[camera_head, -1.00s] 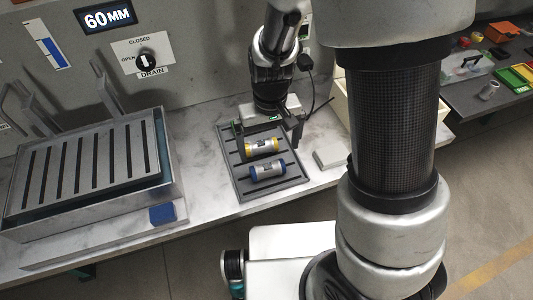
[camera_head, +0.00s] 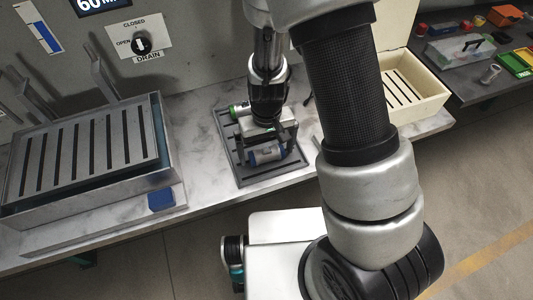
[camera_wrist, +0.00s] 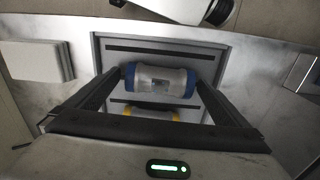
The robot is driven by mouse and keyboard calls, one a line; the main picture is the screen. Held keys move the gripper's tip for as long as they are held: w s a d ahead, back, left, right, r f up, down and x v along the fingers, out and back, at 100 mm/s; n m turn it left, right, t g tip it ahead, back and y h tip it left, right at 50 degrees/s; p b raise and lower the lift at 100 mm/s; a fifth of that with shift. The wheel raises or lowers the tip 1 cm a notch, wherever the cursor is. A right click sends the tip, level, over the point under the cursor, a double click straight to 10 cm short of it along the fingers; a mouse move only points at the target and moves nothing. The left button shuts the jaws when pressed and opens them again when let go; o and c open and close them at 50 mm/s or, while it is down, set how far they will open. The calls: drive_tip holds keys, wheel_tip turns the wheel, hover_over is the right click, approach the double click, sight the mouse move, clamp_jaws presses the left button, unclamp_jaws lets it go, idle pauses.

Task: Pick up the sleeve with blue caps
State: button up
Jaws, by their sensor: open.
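The sleeve with blue caps (camera_head: 267,154) lies on its side on the front part of the slotted grey tray (camera_head: 236,172). In the wrist view this sleeve (camera_wrist: 160,80) has a pale body and a blue cap at each end. My gripper (camera_head: 268,147) is open over it, with one fingertip near each cap. In the wrist view the gripper (camera_wrist: 160,84) shows nothing held; whether the fingertips touch the caps, I cannot tell. A sleeve with yellow caps (camera_wrist: 150,113) is partly hidden behind my gripper body.
A large slotted basin (camera_head: 95,150) stands left, with a blue block (camera_head: 161,199) at its front. A cream bin (camera_head: 400,92) is at the right. A flat pale block (camera_wrist: 38,61) lies beside the tray in the wrist view. Marble counter between basin and tray is clear.

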drive_tip(key=c, duration=1.4)
drive_tip(key=shift+r, duration=0.1)
drive_tip(key=shift+c, duration=0.2)
